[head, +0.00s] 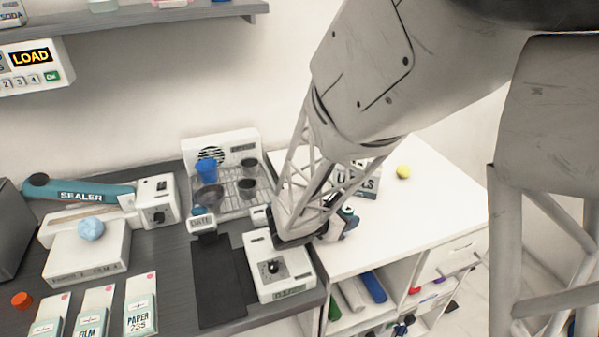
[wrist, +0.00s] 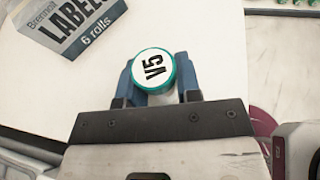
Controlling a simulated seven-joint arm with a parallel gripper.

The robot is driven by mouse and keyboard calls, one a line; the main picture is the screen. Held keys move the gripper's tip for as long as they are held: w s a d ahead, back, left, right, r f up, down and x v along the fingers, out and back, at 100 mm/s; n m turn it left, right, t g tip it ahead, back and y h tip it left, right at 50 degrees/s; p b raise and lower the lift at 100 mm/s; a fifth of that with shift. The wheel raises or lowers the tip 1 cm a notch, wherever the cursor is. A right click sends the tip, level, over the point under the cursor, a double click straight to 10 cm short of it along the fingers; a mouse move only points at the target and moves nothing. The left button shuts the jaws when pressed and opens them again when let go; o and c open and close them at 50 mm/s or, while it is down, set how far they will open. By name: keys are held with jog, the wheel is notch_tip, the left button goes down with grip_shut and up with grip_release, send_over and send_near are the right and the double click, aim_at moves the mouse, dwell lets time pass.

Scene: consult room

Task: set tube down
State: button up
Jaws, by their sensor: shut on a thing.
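I cannot tell whether the tube's far end touches a surface.
A labels box (wrist: 73,22) stands just beyond the tube on the white top (head: 420,210). A white device with a knob (head: 278,268) sits to the left on the dark bench. The right part of the white top is clear.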

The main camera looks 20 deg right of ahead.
jog(key=shift+f, duration=0.35)
jog(key=o, duration=0.9)
jog(key=shift+r, duration=0.2)
jog(key=shift+a, duration=0.1)
jog(key=shift+v, duration=5.85)
